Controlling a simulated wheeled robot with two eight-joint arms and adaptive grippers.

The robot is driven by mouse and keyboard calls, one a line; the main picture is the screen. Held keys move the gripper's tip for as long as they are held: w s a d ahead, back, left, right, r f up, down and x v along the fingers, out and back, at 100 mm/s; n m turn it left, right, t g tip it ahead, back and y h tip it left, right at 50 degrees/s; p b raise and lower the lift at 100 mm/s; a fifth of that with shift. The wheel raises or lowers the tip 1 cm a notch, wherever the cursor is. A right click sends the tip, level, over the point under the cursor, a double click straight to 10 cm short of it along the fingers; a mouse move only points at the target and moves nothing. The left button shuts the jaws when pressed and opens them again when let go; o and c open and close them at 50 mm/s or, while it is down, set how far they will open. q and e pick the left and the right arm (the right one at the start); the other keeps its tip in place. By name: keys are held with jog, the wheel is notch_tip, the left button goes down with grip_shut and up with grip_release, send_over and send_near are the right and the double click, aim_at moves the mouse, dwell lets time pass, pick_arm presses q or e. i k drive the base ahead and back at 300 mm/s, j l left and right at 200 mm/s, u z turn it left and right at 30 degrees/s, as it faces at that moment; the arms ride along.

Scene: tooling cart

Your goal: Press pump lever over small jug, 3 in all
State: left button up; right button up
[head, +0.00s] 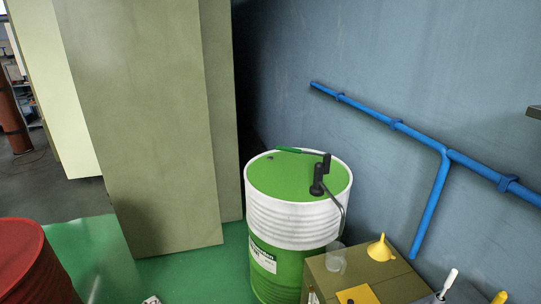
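A black hand pump (317,181) stands upright on the lid of a green and white drum (290,225). A dark upright part beside its top (326,164) may be its lever. A thin dark hose (341,205) runs from the pump over the drum's right rim and down toward a small clear jug (336,258). The jug stands at the back left of an olive-brown cabinet top (375,275), beside the drum. I cannot tell if the hose end is over the jug's mouth or if there is liquid in it. Neither of my grippers shows.
A yellow funnel (381,249) and a flat yellow item (357,295) are on the cabinet. White-handled (449,281) and yellow (500,297) items stand at the lower right. Blue pipes (395,125) run along the wall. Tall olive panels (150,130) and a red drum (30,265) are left.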

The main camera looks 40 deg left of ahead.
aim_at(281, 148)
jog(key=u, duration=1.05)
